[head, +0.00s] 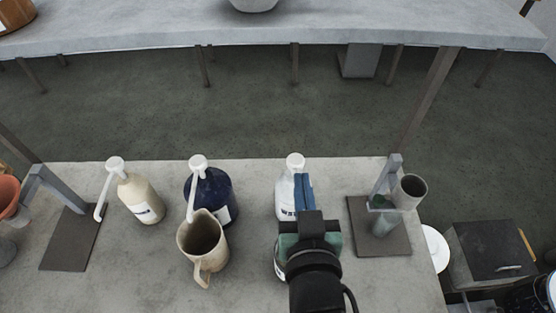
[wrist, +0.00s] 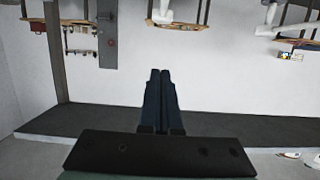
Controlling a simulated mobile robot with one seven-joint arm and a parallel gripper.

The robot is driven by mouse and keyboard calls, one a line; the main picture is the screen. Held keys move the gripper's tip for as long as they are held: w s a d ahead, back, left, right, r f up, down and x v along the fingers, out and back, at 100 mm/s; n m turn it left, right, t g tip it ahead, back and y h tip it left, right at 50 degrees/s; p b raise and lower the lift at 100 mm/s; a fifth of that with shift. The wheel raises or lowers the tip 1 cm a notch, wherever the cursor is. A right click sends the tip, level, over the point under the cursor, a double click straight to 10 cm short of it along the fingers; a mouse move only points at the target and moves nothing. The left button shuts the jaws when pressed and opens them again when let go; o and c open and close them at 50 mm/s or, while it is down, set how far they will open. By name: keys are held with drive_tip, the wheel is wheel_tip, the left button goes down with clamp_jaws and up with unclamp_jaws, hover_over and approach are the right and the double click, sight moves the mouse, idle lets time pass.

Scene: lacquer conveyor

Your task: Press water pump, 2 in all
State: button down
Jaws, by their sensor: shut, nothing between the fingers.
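A white pump bottle (head: 284,192) with a white pump head (head: 295,161) stands on the grey table; its label is partly hidden, with a "W" showing. A dark blue pump bottle (head: 221,190) and a cream pump bottle (head: 139,197), both with white pump heads, stand to its left. A beige jug (head: 203,245) stands in front of the blue bottle, under its spout. My gripper (head: 303,181) is shut and empty, close beside the white bottle on its right and overlapping it; I cannot tell if they touch. In the wrist view, the blue fingers (wrist: 160,75) are together.
A metal stand with a grey cup (head: 410,188) is at the right, on a dark plate. Another stand (head: 62,190) is at the left edge, by an orange bowl (head: 8,194). A long pale table (head: 330,30) lies beyond the floor. The table's front middle is mostly clear.

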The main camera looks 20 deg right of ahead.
drive_tip(key=shift+w, duration=0.1)
drive_tip(key=p, duration=0.4)
hover_over(296, 170)
wheel_tip(296, 170, down, 2)
wheel_tip(296, 170, down, 3)
drive_tip(key=shift+f, duration=0.7)
wheel_tip(296, 170, down, 3)
drive_tip(key=shift+f+b, duration=0.1)
drive_tip(key=shift+b, duration=1)
